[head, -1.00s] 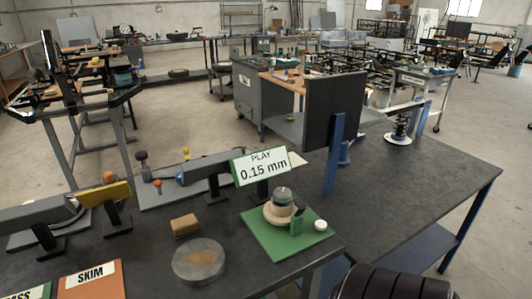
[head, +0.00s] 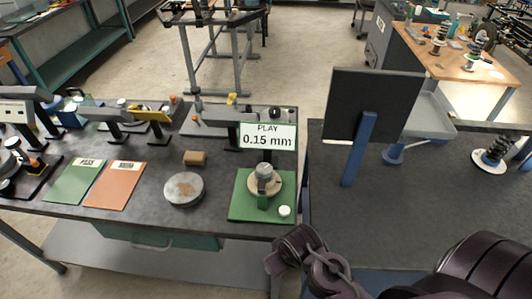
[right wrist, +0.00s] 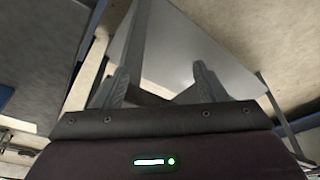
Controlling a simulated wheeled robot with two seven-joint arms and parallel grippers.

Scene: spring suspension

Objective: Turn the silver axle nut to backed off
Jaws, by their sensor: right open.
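The silver axle nut (head: 264,170) sits on top of a tan round hub (head: 274,185) on a green base plate (head: 240,205), in the middle of the head view. A sign (head: 268,137) behind it reads "PLAY 0.15 mm". My right arm shows at the bottom right of the head view, in front of the bench and apart from the nut; its fingertips cannot be made out there. In the right wrist view my right gripper (right wrist: 158,85) is open with nothing between its fingers. My left gripper is not in view.
A white round cap (head: 285,211) lies on the green plate. A grey disc (head: 184,189) and a brown block (head: 195,158) lie left of it. A dark upright panel (head: 370,105) on a blue post (head: 358,150) stands to the right.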

